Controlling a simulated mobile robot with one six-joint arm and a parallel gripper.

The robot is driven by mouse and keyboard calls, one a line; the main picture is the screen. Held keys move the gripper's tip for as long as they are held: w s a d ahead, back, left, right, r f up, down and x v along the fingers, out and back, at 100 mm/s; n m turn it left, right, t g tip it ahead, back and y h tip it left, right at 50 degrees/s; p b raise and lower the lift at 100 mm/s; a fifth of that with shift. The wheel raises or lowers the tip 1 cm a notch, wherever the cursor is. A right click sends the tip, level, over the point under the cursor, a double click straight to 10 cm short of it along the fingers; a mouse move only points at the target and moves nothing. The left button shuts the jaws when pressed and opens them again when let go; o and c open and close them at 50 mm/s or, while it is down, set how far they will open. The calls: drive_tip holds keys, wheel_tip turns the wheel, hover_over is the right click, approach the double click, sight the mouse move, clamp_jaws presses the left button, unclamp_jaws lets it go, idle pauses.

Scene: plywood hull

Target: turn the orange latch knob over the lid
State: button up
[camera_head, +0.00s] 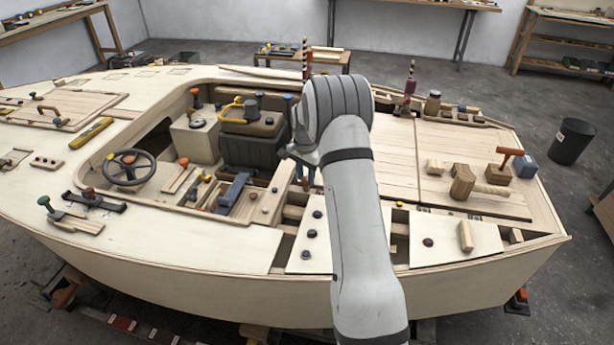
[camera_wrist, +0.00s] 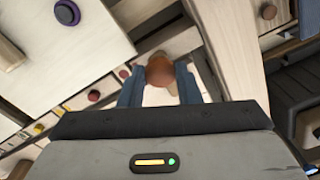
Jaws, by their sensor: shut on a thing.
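The orange-brown latch knob (camera_wrist: 160,68) shows in the wrist view, rounded and slightly blurred, between the blue fingers of my gripper (camera_wrist: 159,80). My gripper is shut on it, one finger on each side. The knob's base and latch are hidden below it. A pale plank-like strip (camera_wrist: 222,35) runs beside the knob on the right, but I cannot tell whether it is the lid.
A pale panel with dark knobs (camera_head: 312,235) lies on the near deck, left of my arm. A black steering wheel (camera_head: 130,167) and a dark seat (camera_head: 252,145) are farther left.

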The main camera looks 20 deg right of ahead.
sight(306, 179)
drive_tip(key=shift+d, duration=0.15)
drive_tip(key=o, duration=1)
drive_tip(key=shift+r, duration=0.1)
wheel_tip(306, 179, up, 8)
drive_tip(key=shift+f+b, duration=0.15)
drive_tip(key=shift+b, duration=0.2)
